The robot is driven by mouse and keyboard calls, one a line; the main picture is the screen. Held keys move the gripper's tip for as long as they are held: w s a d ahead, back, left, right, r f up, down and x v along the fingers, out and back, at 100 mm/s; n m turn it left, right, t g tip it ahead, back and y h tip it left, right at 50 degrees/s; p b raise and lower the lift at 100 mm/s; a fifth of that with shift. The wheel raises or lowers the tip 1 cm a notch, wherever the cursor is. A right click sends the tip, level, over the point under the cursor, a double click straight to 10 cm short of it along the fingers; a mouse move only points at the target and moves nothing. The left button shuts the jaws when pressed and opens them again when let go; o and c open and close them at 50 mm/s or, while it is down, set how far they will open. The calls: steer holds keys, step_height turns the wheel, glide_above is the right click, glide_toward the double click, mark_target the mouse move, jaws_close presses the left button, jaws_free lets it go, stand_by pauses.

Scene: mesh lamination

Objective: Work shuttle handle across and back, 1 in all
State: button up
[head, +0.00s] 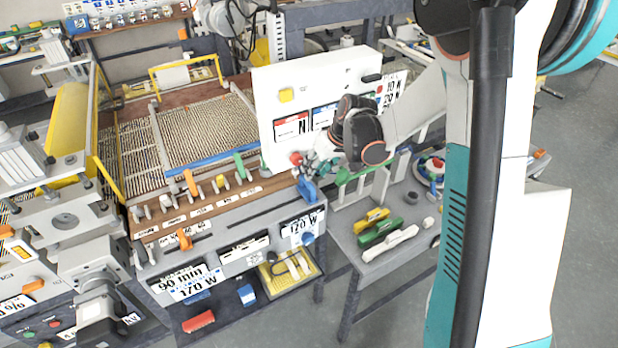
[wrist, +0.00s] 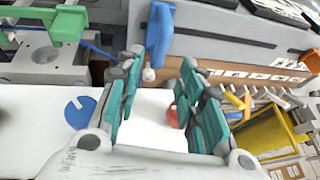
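No readable label tells me which handle is the shuttle handle. A blue handle (head: 306,188) stands at the right front corner of the loom-like bench. A blue lever also shows in the wrist view (wrist: 160,35), beyond my fingertips and apart from them. A round red knob (head: 296,158) is at the lower edge of the white panel (head: 275,110). In the wrist view a red part (wrist: 172,110) shows between my fingers, partly hidden by the right one. My gripper (wrist: 156,78) is open, teal pads apart, with nothing held. In the head view my gripper (head: 312,168) is close to the panel.
Green (head: 240,166) and orange (head: 190,182) handles line the wooden rail left of my gripper. The mesh bed (head: 210,130) lies behind them. A grey side table (head: 390,262) holds a green tool (head: 380,232) and other tools. Open floor lies at the front right.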

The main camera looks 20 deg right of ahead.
steer(key=shift+x, duration=3)
jaws_close()
